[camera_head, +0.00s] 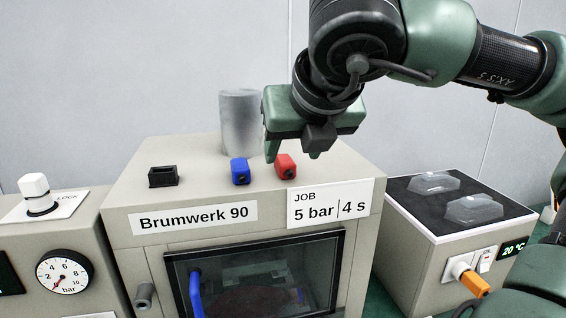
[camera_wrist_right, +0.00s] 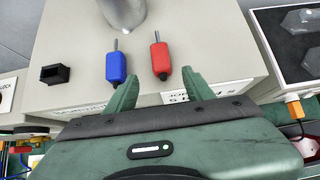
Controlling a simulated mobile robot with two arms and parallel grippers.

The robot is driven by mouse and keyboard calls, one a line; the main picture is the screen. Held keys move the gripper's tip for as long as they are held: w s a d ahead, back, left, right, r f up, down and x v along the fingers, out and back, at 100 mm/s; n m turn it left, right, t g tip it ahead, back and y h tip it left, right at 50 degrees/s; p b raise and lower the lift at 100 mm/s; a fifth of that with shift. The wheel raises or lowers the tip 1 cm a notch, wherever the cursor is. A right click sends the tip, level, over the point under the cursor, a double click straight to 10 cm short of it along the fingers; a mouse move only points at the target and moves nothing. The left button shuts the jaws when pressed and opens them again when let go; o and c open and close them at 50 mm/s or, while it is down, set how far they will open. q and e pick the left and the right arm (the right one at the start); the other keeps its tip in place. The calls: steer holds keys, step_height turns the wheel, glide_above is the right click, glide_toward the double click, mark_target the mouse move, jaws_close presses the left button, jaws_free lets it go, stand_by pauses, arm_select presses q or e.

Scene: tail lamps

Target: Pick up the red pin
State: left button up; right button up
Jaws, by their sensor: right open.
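The red pin (camera_head: 285,166) lies on top of the beige machine, to the right of a blue pin (camera_head: 240,171). In the right wrist view the red pin (camera_wrist_right: 160,59) has a red body and a thin grey shaft pointing away from my gripper. My right gripper (camera_head: 292,153) is open and empty, above the machine top at the red pin. In the right wrist view its two fingers (camera_wrist_right: 163,92) are spread, with the red pin just beyond and between their tips. The blue pin (camera_wrist_right: 116,66) is beyond the left finger. My left gripper is not in view.
A black socket (camera_head: 163,176) sits left of the pins, and a grey cylinder (camera_head: 241,120) stands behind them. The machine (camera_head: 128,197) has a glass door with a blue handle (camera_head: 196,292). A box with clear covers (camera_head: 473,208) stands at right, a gauge unit (camera_head: 65,277) at left.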

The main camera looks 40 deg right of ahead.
mark_target(289, 165)
steer(key=p+x, duration=0.2)
steer(key=x, duration=0.4)
steer(key=shift+s+d+f, duration=0.1)
steer(key=shift+d, duration=0.05)
steer(key=c, duration=0.4)
jaws_close()
